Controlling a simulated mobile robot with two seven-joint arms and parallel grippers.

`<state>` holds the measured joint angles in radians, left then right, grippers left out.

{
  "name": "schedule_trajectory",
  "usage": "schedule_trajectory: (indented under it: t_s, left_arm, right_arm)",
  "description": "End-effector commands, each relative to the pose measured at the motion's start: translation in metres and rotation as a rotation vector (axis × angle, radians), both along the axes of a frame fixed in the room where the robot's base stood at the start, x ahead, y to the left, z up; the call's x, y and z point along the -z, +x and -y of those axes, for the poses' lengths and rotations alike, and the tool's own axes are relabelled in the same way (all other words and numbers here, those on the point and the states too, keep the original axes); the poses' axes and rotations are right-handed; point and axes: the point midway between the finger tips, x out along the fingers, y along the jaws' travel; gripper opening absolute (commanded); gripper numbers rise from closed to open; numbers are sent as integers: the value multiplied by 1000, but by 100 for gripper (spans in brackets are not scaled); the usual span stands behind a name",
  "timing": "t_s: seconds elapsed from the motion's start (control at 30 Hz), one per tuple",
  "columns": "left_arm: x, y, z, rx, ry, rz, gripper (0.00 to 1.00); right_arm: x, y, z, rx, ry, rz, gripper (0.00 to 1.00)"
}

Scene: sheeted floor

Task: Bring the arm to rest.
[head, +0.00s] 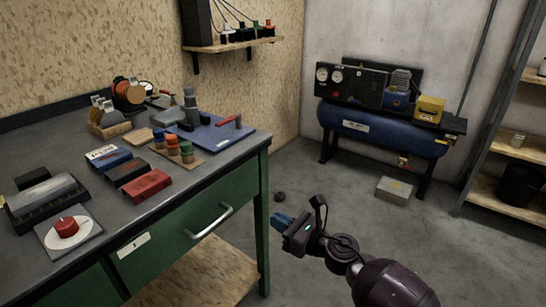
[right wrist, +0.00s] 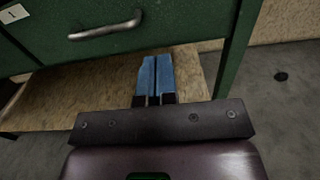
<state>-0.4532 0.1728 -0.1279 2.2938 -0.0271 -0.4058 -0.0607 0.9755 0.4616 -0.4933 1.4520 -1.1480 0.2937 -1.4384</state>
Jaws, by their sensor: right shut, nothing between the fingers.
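My right gripper (head: 281,219) is in the lower middle of the head view, on the end of my dark purple arm. It is held in the air beside the right front leg of the green workbench, clear of the bench top. In the right wrist view its two blue fingers (right wrist: 155,80) lie side by side, shut, with nothing between them. Below and behind them show the bench's wooden lower shelf and green drawer front. My left gripper is not in view.
The green workbench (head: 190,245) with a drawer handle (head: 212,221) fills the left; tools, boxes and a red knob (head: 67,227) are on top. A blue compressor tank (head: 375,128) stands at the back, a shelf rack (head: 512,145) at right. Floor between is mostly clear, with a small box (head: 393,191).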

Motion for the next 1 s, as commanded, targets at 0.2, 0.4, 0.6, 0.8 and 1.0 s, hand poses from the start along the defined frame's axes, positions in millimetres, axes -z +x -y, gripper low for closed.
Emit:
schedule_trajectory:
  t_s: [0.2, 0.4, 0.6, 0.8, 1.0]
  left_arm:
    - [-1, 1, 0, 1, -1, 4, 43]
    - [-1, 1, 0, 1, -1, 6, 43]
    - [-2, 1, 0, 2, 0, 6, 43]
    - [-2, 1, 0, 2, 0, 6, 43]
    - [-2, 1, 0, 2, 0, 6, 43]
  right_arm:
    - [23, -29, 12, 57, 163, -175, 0]
    - [56, -82, 42, 184, 489, -503, 0]
    - [85, -137, 79, 330, 830, -815, 0]
    - [109, -196, 120, 493, 1182, -1089, 0]
    - [126, -260, 162, 667, 1547, -1315, 0]
